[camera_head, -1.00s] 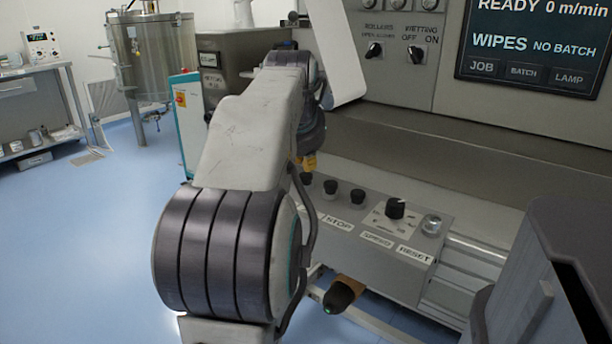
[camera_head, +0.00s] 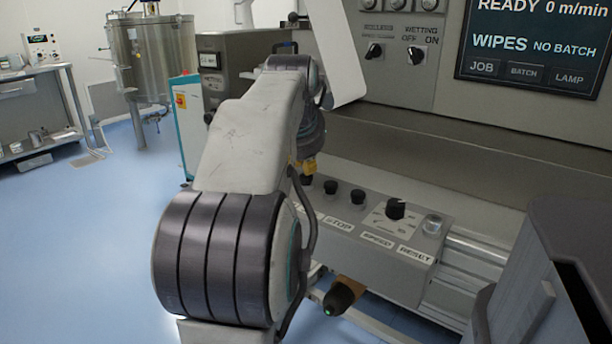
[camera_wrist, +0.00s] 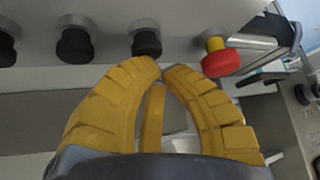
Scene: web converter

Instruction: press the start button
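The control box (camera_head: 385,250) has a row of black buttons, with labels STOP, SPEED and RESET readable in the head view. Two black buttons show right of my gripper (camera_head: 308,168), one (camera_head: 330,187) nearer it. A further dark button (camera_head: 307,180) shows just under the yellow fingers. No START label is readable; my arm hides the box's left end. In the wrist view my gripper (camera_wrist: 162,70) has its yellow fingertips together, holding nothing visible. A black button (camera_wrist: 147,42) lies just beyond the tips; contact cannot be told.
A red mushroom button (camera_wrist: 220,62) is close right of the fingertips in the wrist view. Another black button (camera_wrist: 75,44) is to the left. A speed dial (camera_head: 396,207) and a clear reset button (camera_head: 432,225) stand farther right. A grey bin (camera_head: 560,260) is at the right.

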